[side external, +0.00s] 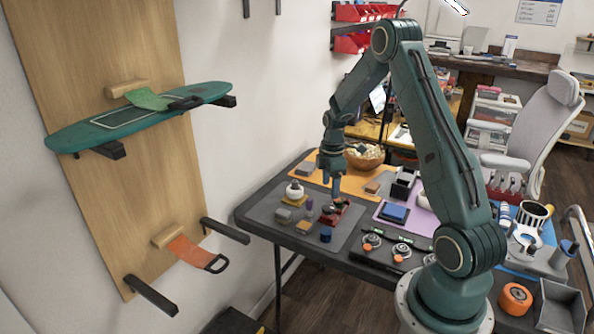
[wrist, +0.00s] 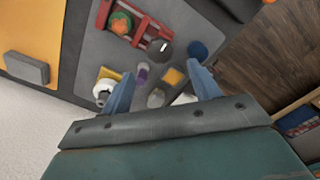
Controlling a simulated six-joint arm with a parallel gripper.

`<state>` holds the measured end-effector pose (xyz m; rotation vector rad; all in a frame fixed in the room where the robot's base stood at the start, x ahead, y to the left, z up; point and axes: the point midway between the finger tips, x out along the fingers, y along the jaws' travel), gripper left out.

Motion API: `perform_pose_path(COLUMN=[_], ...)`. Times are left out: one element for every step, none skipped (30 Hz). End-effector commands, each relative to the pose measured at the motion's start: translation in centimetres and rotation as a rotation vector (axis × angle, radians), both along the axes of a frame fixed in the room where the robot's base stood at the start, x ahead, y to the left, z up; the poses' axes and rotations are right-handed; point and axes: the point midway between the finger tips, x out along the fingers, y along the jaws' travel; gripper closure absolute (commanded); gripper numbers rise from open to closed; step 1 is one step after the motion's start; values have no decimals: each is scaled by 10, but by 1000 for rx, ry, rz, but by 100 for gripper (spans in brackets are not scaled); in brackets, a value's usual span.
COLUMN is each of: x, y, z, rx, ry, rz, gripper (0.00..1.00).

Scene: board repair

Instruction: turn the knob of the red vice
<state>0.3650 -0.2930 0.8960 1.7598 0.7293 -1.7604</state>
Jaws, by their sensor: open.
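The red vice (side external: 335,209) sits on the grey mat, under my gripper in the side view. In the wrist view the red vice (wrist: 103,15) is at the top, with a round orange and green thing (wrist: 121,23) between its bars. A dark round knob (wrist: 160,50) is at its near end. My gripper (side external: 336,193) points down just above the vice in the side view and partly hides it. In the wrist view my gripper (wrist: 160,70) has its two blue fingers spread wide and empty, with the knob beyond their tips; contact cannot be told.
A white round item on a yellow base (side external: 295,191), a blue cylinder (side external: 326,235) and several small blocks stand close by on the mat. A bowl (side external: 364,156) is behind, on an orange mat. A purple mat with a blue block (side external: 395,212) lies to the right.

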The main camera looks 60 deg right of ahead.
Motion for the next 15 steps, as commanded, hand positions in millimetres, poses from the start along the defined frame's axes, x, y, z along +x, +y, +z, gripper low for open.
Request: perform_pose_path(x=[-1, -1, -1, -1, -1, 0, -1, -1, -1, -1, -1, 0, 0, 0, 0], y=[0, 0, 0, 1, 1, 0, 1, 0, 0, 1, 0, 0, 0, 0, 0], z=[-9, -14, -20, -25, -29, -35, -39, -43, -49, -53, -56, -60, -63, -65, -68], rx=[3, 3, 2, 4, 3, 2, 3, 2, 1, 2, 2, 1, 1, 1, 1], ry=[3, 3, 2, 4, 3, 2, 3, 2, 1, 2, 2, 1, 1, 1, 1], rz=[0, 0, 0, 0, 0, 0, 0, 0, 0, 0, 0, 0, 0, 0, 0], gripper=[39, 39, 39, 39, 39, 39, 39, 39, 39, 39, 39, 39, 39, 39, 39])
